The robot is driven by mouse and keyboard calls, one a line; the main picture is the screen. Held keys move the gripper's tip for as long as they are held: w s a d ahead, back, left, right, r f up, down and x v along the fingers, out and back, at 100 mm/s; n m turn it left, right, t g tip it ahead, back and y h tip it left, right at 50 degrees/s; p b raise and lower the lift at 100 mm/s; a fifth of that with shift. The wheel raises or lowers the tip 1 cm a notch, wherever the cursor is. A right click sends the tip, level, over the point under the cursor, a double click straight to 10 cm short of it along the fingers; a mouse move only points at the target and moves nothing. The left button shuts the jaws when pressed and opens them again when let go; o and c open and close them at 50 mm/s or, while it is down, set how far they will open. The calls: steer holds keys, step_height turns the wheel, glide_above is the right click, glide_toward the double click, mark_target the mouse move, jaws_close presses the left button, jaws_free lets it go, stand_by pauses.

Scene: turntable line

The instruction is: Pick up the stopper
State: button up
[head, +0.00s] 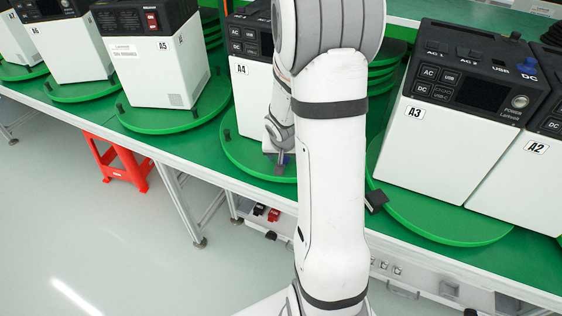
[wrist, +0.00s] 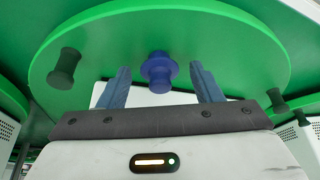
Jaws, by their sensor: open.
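A blue spool-shaped stopper (wrist: 158,72) stands on a round green turntable (wrist: 220,35) in the wrist view. My gripper (wrist: 160,80) is open, with one blue-grey finger on each side of the stopper and a gap on both sides. Nothing is held. In the head view my gripper (head: 279,163) is low over the front of the green turntable (head: 238,150) beside the box marked A4 (head: 245,100). The stopper is hidden there.
Dark spool-shaped posts stand on the turntable at left (wrist: 63,68) and right (wrist: 277,98). Box A3 (head: 430,150) is to the right and box A5 (head: 155,75) to the left. A red stool (head: 120,160) is below the bench.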

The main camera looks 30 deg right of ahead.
steer(key=shift+c, duration=0.2)
steer(key=c, duration=1)
step_height(320, 180, up, 10)
steer(key=p, duration=0.3)
steer(key=shift+p, duration=0.4)
